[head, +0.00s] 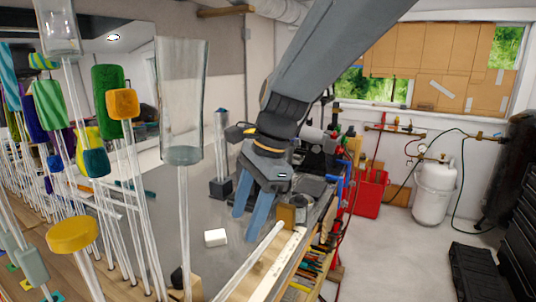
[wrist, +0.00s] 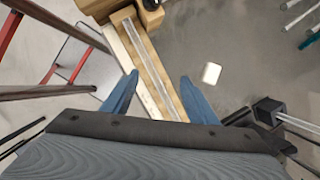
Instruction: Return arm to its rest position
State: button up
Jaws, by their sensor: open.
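My gripper (head: 253,218) hangs from the grey arm over the workbench in the head view, pointing down. Its two blue fingers are apart with nothing between them. In the wrist view the open fingers (wrist: 160,98) frame the wooden edge of the bench below. A clear glass rod (wrist: 155,65) lies along a wooden holder (wrist: 128,17) there, below the fingers and not gripped. The same rod (head: 250,262) shows in the head view, in front of the gripper.
Several glass rods with coloured ends, such as a yellow one (head: 73,234), stand at left. A tall glass piece (head: 183,105) stands upright left of my arm. A small white block (head: 215,237) lies on the grey bench top. A red container (head: 368,192) and white tank (head: 434,190) stand at right.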

jog(key=s+d+f+n+t+h+b, duration=0.1)
jog(key=d+f+n+b, duration=0.3)
jog(key=d+f, duration=0.7)
jog(key=s+d+f+n+t+h+b, duration=0.1)
jog(key=s+d+f+n+h+b, duration=0.1)
jog(key=d+f+n+b, duration=0.3)
jog(key=s+d+f+n, duration=0.1)
jog(key=d+f+n, duration=0.2)
jog(key=d+f, duration=0.4)
jog(key=shift+s+d+h, duration=0.3)
jog(key=shift+s+d, duration=0.1)
jog(key=shift+d, duration=0.05)
